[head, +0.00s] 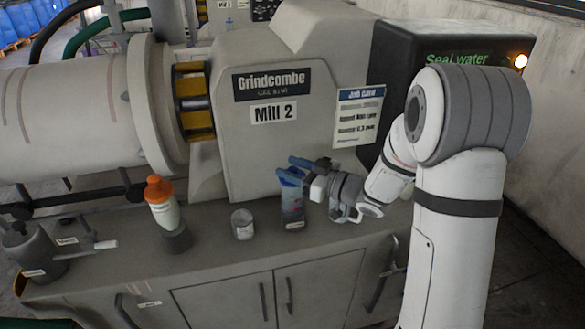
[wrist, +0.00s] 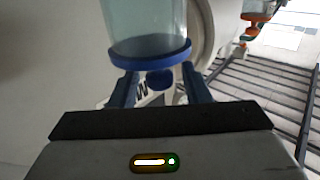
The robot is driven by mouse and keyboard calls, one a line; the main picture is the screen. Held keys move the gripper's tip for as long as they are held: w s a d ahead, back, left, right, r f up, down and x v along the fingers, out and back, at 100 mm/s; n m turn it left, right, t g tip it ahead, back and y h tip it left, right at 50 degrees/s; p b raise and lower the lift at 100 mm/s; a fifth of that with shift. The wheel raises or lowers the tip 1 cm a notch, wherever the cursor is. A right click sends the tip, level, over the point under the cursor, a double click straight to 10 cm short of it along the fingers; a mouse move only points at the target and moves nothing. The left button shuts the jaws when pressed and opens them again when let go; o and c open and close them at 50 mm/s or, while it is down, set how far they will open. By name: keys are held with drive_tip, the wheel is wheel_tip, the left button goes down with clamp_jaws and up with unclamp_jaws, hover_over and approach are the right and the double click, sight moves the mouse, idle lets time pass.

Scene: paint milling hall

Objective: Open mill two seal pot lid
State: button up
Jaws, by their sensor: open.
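The seal pot (head: 291,208) is a clear bluish upright vessel on the bench in front of the machine marked Mill 2 (head: 274,114). Its blue lid (wrist: 152,53) shows in the wrist view with a round blue knob (wrist: 160,79). My gripper (head: 303,169) is at the pot's top, reaching in from the right. In the wrist view my gripper (wrist: 159,74) is open, with one blue finger on each side of the knob. I cannot tell whether either finger touches it. The lid sits on the pot. In the head view the fingers partly hide the lid.
An orange-capped bottle (head: 162,205) in a grey holder and a small open cup (head: 242,226) stand left of the pot. A grey can (head: 35,252) is at far left. The Seal water box (head: 400,75) with a lit orange lamp is behind my arm.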

clamp_jaws()
drive_tip(key=shift+r+p, duration=0.35)
drive_tip(key=shift+p, duration=0.4)
drive_tip(key=p, duration=0.1)
drive_tip(key=m+h+p, duration=0.1)
drive_tip(key=shift+w+r+g+p, duration=0.25)
drive_tip(key=shift+r+g+p, duration=0.05)
drive_tip(key=shift+r+p, duration=0.1)
drive_tip(key=shift+w+a+m+g+p, duration=0.1)
drive_tip(key=shift+w+m+g+p, duration=0.15)
drive_tip(key=shift+p, duration=0.7)
drive_tip(key=shift+f+m+h+p, duration=0.15)
drive_tip(key=shift+m+h+p, duration=0.1)
drive_tip(key=shift+h+p, duration=0.15)
unclamp_jaws()
